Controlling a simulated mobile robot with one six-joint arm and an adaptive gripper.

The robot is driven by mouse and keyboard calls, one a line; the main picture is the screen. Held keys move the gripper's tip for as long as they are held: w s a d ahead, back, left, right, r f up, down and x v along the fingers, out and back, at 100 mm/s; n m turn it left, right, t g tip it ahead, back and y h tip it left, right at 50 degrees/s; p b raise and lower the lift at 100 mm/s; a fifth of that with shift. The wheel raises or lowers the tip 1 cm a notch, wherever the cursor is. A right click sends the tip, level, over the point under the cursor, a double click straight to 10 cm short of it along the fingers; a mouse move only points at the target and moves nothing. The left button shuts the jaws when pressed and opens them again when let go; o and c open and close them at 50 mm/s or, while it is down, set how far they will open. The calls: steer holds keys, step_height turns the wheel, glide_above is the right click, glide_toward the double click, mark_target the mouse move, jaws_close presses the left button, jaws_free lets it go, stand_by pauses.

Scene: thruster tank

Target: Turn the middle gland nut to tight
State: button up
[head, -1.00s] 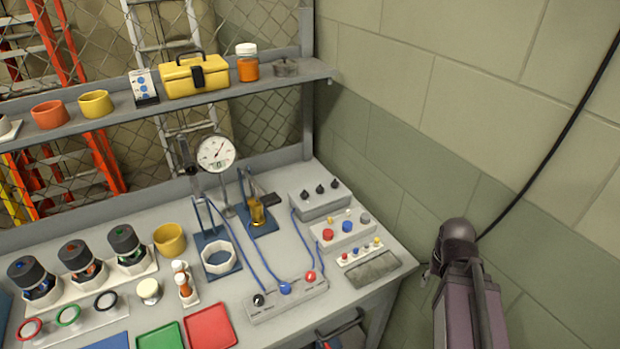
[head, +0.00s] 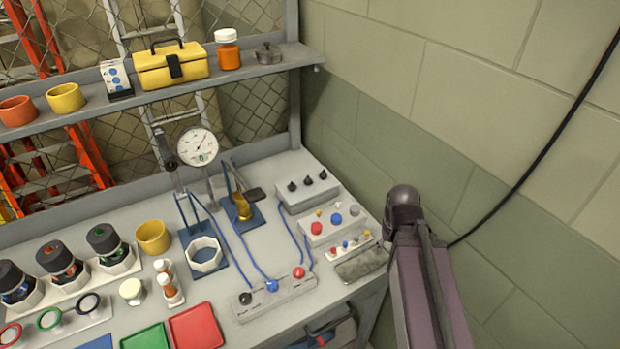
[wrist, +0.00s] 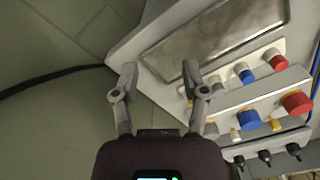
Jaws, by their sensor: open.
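A grey strip (head: 245,308) lies near the bench's front edge with a black, a blue and a red round fitting in a row. The middle fitting (head: 271,286) is blue, and blue cables run to the row. I take this as the gland nuts; the small print cannot be read, and how tight the nut is cannot be told. My gripper (wrist: 159,70) is open and empty in the wrist view, its fingers beside the grey pad's edge. I cannot make out this strip in the wrist view. The head view shows my arm at right but not the gripper.
Behind the grey pad (head: 362,264) stand a rack of small coloured fittings (head: 346,246), a box with larger ones (head: 316,229), and a box with black knobs (head: 308,184). A dial gauge (head: 197,147) stands further back. Red (head: 197,326) and green (head: 146,337) trays lie at front.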

steer(key=shift+o, duration=0.6)
steer(key=shift+w, duration=0.1)
steer(key=shift+w+a+r, duration=0.15)
steer(key=shift+w, duration=0.05)
steer(key=w+a+r+n+t+y+p, duration=0.1)
steer(key=w+a+r+n+p, duration=0.1)
steer(key=w+a+r+p, duration=0.3)
steer(key=w+a+r+n+t+p, duration=0.1)
steer(key=w+a+r+n+p, duration=0.2)
steer(key=w, duration=0.4)
step_height(320, 180, up, 6)
steer(key=n+t+y+p, duration=0.1)
steer(key=n+y+p, duration=0.1)
steer(key=n+p, duration=0.25)
glide_above(309, 179)
steer(key=s+d, duration=0.4)
steer(key=shift+w, duration=0.2)
steer(key=shift+f, duration=0.15)
steer(key=shift+m, duration=0.25)
steer(key=b+x, duration=1.2)
steer(key=x, duration=0.1)
steer(key=shift+w+a+f, duration=0.2)
steer(key=shift+a, duration=0.05)
jaws_close()
